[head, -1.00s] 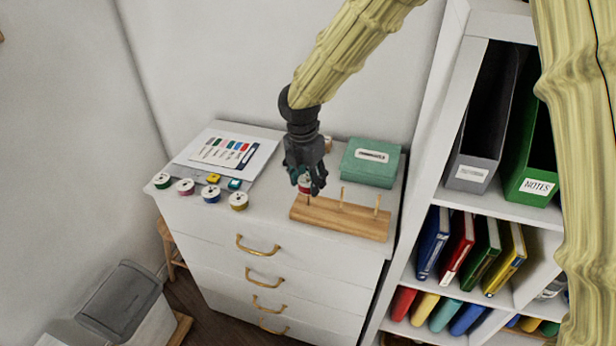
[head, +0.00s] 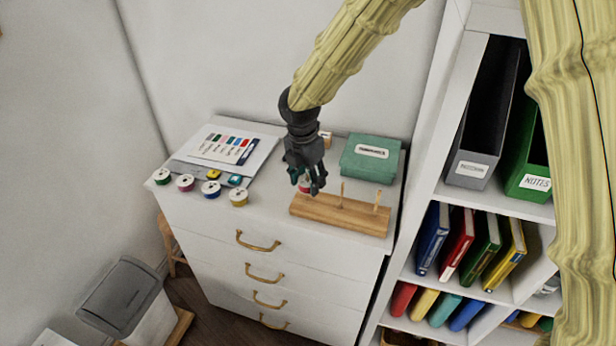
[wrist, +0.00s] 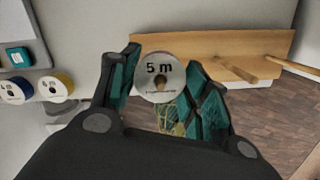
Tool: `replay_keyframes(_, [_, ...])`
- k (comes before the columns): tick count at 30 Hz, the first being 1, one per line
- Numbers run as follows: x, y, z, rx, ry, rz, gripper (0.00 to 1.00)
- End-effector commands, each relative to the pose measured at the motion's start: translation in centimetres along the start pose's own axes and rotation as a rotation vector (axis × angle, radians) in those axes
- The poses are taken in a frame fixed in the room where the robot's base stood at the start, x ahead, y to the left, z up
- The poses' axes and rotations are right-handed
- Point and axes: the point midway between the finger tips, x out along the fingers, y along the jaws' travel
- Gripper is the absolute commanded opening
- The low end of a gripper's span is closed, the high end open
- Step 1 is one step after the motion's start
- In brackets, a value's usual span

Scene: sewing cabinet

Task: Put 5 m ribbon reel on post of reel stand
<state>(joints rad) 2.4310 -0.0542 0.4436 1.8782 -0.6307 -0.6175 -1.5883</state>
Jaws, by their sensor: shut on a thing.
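The 5 m ribbon reel (wrist: 160,68), a white-faced disc with a hole, sits between the teal-padded fingers of my gripper (wrist: 163,85). In the head view my gripper (head: 307,185) is over the left end of the wooden reel stand (head: 325,212), and a little of the reel's red and white edge (head: 304,187) shows. The stand has a middle post (head: 342,190) and a right post (head: 377,198) standing bare. The left post is hidden by my gripper and the reel. A wood-coloured spot shows in the reel's hole; how far the reel is around the post I cannot tell.
Several other reels, such as a yellow one (head: 238,197), stand at the cabinet's front left. A chart sheet (head: 225,148) lies behind them. A green box (head: 372,158) is close behind the stand. A white shelf (head: 495,205) with folders rises at right.

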Motion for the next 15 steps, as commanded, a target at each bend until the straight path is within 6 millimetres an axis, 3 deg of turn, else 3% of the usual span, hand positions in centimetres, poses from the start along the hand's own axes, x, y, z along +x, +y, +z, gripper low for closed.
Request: replay_keyframes(15, [0.57,-0.02,-0.07,0.0,0.0,-0.001,0.28])
